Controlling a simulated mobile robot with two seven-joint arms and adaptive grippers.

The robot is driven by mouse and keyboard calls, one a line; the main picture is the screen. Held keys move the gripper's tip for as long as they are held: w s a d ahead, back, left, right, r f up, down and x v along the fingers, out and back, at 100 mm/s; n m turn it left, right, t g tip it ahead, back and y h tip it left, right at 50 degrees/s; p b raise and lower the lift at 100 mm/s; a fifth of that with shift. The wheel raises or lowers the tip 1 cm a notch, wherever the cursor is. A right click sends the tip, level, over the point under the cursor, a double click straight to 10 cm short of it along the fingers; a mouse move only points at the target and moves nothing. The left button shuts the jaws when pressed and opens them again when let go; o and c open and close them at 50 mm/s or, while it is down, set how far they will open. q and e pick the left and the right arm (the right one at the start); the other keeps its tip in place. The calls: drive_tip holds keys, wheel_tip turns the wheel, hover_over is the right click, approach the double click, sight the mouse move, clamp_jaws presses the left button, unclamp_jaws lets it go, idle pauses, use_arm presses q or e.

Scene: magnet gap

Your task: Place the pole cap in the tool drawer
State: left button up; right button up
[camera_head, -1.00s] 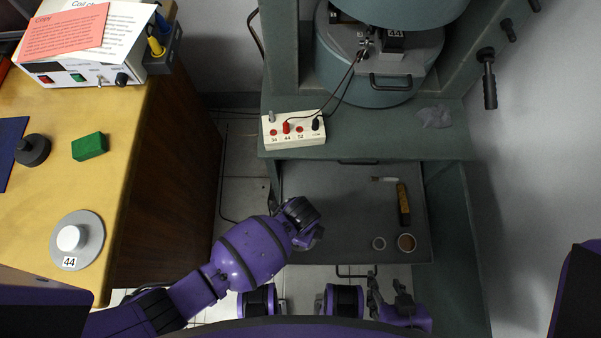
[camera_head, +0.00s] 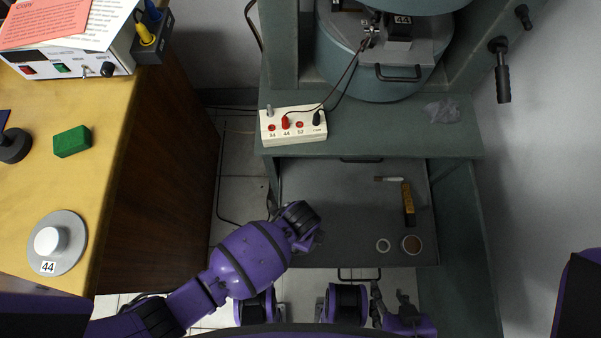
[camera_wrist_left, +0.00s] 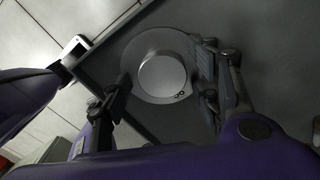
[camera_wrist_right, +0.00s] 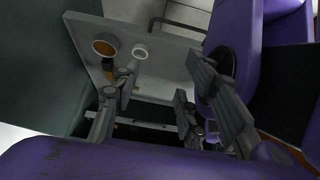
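In the left wrist view the pole cap (camera_wrist_left: 161,78), a grey disc with a paler round raised middle, shows against the dark tool drawer near its corner. My left gripper (camera_wrist_left: 163,72) has its fingers apart on either side of the raised middle, with gaps visible. I cannot tell whether the disc rests on the drawer floor. In the head view my left gripper (camera_head: 312,236) is over the left front part of the pulled-out tool drawer (camera_head: 345,205) and hides this cap. My right gripper (camera_head: 391,297) is open and empty in front of the drawer; its parted fingers show in the right wrist view (camera_wrist_right: 155,88).
A similar disc (camera_head: 75,226) marked 44 lies on the wooden desk (camera_head: 100,190), beside a green block (camera_head: 72,141). The drawer's right side holds a white ring (camera_head: 383,245), a brown round piece (camera_head: 411,244) and a brown stick (camera_head: 408,205). Its middle is clear.

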drive_tip(key=shift+f, duration=0.15)
use_arm(q)
drive_tip(key=shift+r, duration=0.2)
wheel_tip(320, 180, up, 11)
drive_tip(key=p, duration=1.3)
drive_tip(key=s+r+n+t+h, duration=0.2)
drive_tip(key=s+r+n+h, duration=0.1)
drive_tip(key=s+n, duration=0.55)
drive_tip(key=s+a+r+n+t+y, duration=0.1)
drive_tip(key=a+r+n, duration=0.4)
drive_tip(key=a, duration=0.5)
drive_tip(key=s+a+r+n+t+y, duration=0.2)
drive_tip(key=s+a+r+n+t, duration=0.1)
drive_tip(key=a+n, duration=0.5)
wheel_tip(320, 180, up, 3)
drive_tip(key=shift+s+a+f+t+p, duration=0.15)
drive_tip(key=shift+s+a+t+p, duration=0.2)
drive_tip(key=shift+a+t, duration=0.65)
use_arm(e)
drive_tip(key=w+r+t, duration=0.1)
drive_tip(key=w+r, duration=0.2)
drive_tip(key=r, duration=0.9)
drive_tip(key=shift+w+r, duration=0.15)
drive_tip(key=shift+w, duration=0.25)
